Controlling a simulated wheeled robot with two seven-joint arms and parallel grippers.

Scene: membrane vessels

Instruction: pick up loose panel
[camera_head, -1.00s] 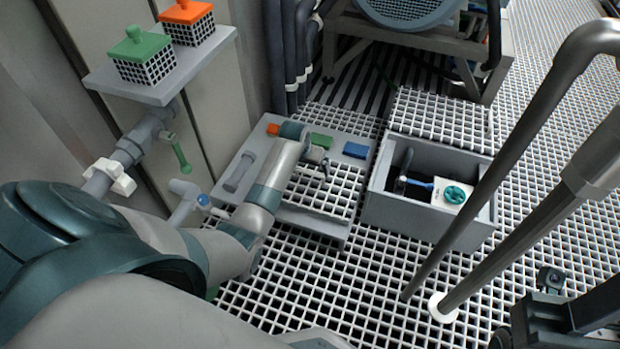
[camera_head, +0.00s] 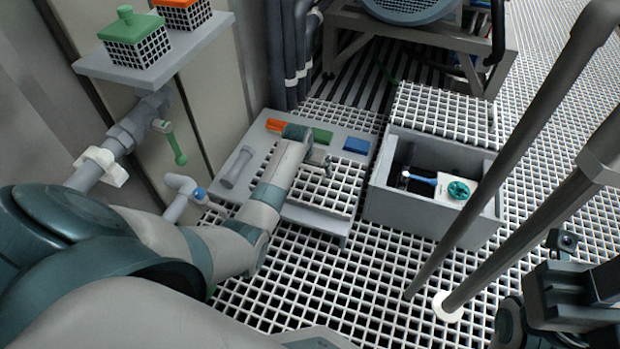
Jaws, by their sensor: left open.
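A white grid panel (camera_head: 322,192) lies on the low grey platform (camera_head: 298,221) left of centre. A second white grid panel (camera_head: 445,114) lies behind the grey open box; I cannot tell from the picture which one is loose. My left arm reaches over the platform, and its gripper (camera_head: 326,164) is open just above the far part of the first panel. The gripper is small in view, and whether it touches the panel cannot be told. A dark part at the lower right looks like my right gripper (camera_head: 575,292); its jaws are not clear.
The open box (camera_head: 430,212) holds a blue-handled tool (camera_head: 420,179) and a white block with a green knob (camera_head: 458,190). Orange, green and blue blocks (camera_head: 356,145) line the platform's back. A wall shelf (camera_head: 155,75) bears green and orange caged containers. Grating floor lies in front.

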